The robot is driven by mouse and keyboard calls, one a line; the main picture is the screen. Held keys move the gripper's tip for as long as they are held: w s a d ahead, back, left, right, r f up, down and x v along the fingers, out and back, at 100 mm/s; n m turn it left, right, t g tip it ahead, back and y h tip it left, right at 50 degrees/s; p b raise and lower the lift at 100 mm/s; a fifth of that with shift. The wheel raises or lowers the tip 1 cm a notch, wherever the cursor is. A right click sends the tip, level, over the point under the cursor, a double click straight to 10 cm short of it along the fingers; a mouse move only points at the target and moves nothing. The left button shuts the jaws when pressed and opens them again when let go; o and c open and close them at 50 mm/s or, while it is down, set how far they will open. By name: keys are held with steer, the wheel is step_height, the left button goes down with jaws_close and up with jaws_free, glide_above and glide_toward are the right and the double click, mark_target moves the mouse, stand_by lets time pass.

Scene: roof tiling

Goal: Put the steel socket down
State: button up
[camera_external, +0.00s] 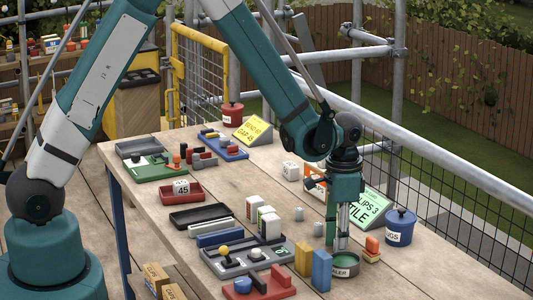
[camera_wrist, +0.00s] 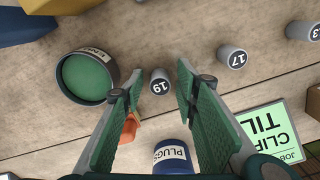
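Small grey steel sockets stand upright on the table, marked 19 (camera_wrist: 161,82), 17 (camera_wrist: 233,58) and 13 (camera_wrist: 303,31) in the wrist view. Two of them show in the external view, one nearer my gripper (camera_external: 317,228) and one farther left (camera_external: 299,214). My gripper (camera_wrist: 157,78) is open, fingers pointing down, with bare gaps to both sides of the 19 socket between its fingertips. That socket appears to stand on the table. In the external view my gripper (camera_external: 343,238) is low behind the round green-topped tin (camera_external: 345,262), which hides its tips.
The green-topped tin also shows left of my fingers in the wrist view (camera_wrist: 87,77). A blue plugs tin (camera_external: 400,227), stacked orange and yellow pieces (camera_external: 372,248) and a green card (camera_external: 369,208) are close by. Blue and yellow blocks (camera_external: 321,268) stand left. Bare wood lies front right.

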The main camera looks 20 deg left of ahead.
steer(key=shift+r, duration=0.1)
step_height(320, 180, up, 12)
steer(key=p, duration=0.1)
stand_by(0.7)
stand_by(0.6)
